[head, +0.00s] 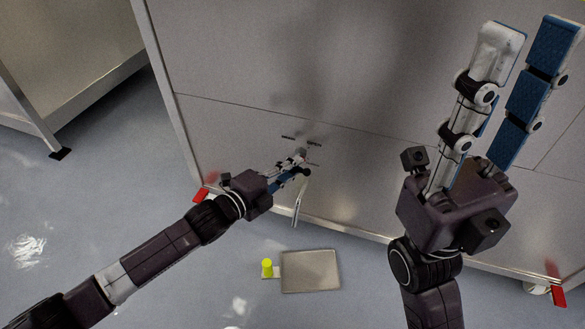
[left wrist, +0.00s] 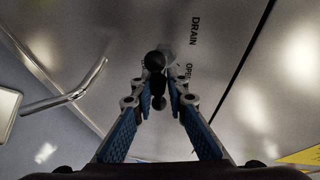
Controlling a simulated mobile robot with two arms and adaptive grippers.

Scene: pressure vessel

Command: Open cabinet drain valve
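The drain valve's black handle (left wrist: 156,64) shows in the left wrist view, beside the words DRAIN and OPEN on the steel cabinet panel (left wrist: 225,60). My left gripper (left wrist: 160,92) reaches to it, with a finger on either side of the handle and some gap showing between them. Contact with the handle cannot be made out. In the head view my left gripper (head: 295,164) is low at the cabinet front (head: 250,60) and largely hides the valve. A bent metal pipe (head: 299,205) hangs just below it. My right gripper (head: 527,45) is open and empty, raised at the right.
A shallow metal tray (head: 310,271) lies on the floor below the pipe, with a yellow-green knob (head: 267,266) at its left side. Red pieces (head: 200,195) sit at the cabinet's lower corners. Another steel cabinet (head: 70,50) stands at left. Floor between is clear.

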